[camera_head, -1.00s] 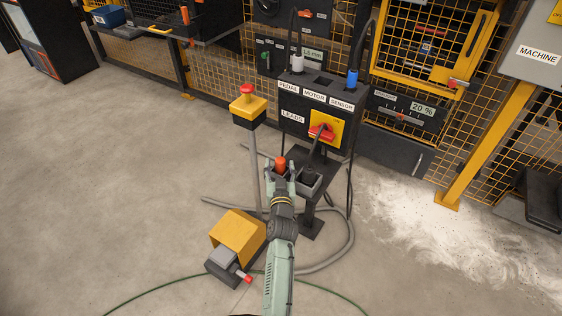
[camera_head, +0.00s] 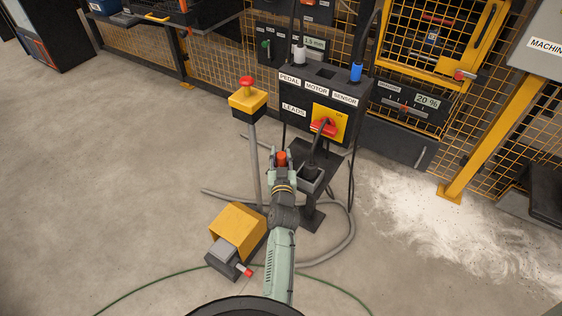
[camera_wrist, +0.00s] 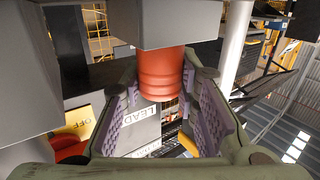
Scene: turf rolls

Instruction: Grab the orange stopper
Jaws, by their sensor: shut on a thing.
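The orange stopper (camera_head: 282,158) is a short ribbed cylinder, upright at the left of the dark holder box on the small stand. In the wrist view the stopper (camera_wrist: 160,72) is between the two purple-padded fingers, joined to or against a grey block that hides one end. My gripper (camera_head: 281,166) is shut on the stopper; its fingers also frame the wrist view (camera_wrist: 163,85).
A black control box (camera_head: 313,108) with PEDAL, MOTOR and SENSOR labels and a red switch stands just behind. A yellow button post (camera_head: 247,102) and yellow foot pedal (camera_head: 238,231) are at left. A grey hose lies around the stand; open floor is at left.

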